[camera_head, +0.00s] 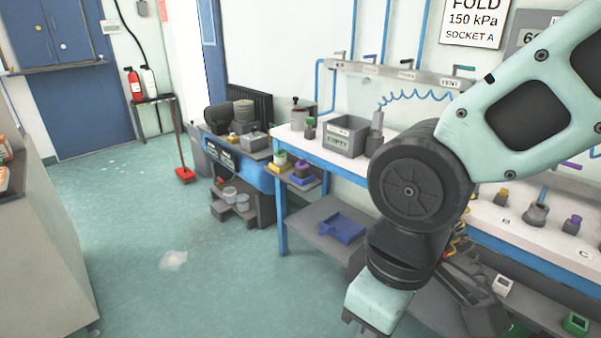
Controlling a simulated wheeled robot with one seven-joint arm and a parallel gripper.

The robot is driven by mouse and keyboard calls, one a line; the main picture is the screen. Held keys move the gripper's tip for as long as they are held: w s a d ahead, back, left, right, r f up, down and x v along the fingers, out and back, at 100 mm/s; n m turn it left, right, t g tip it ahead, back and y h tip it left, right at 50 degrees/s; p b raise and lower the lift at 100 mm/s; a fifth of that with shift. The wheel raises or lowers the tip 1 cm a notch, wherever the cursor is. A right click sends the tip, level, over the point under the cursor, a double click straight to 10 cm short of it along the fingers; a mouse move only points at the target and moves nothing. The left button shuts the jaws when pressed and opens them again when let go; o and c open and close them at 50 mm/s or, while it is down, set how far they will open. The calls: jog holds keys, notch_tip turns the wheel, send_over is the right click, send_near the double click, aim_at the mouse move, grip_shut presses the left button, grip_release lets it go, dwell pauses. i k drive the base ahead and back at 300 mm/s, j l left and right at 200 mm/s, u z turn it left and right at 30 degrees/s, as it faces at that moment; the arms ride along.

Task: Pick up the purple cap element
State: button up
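A small grey block with a purple top (573,223) stands upright on the white workbench (480,212) at the right, near the letter C. Another purple piece (301,168) sits at the left end of the bench, on a low blue stand beside a yellow piece. I cannot tell which of the two is the cap element. My arm comes in from the upper right and bends down in front of the bench. Its pale green end section (378,303) reaches the bottom edge of the picture, and my gripper's fingers are out of sight below. Both purple pieces are apart from the arm.
A yellow-topped block (502,196) and a grey spouted piece (537,210) stand near the right purple-topped block. A grey bin (346,137) is farther left on the bench. A blue tray (342,228) lies on the lower shelf. The floor (175,290) at left is open.

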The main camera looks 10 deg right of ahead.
aim_at(302, 167)
jog(key=i, duration=0.75)
jog(key=i+j+z, duration=0.1)
jog(key=i, duration=0.65)
jog(key=i+j, duration=0.1)
jog(key=i, duration=0.65)
jog(key=l+z, duration=0.05)
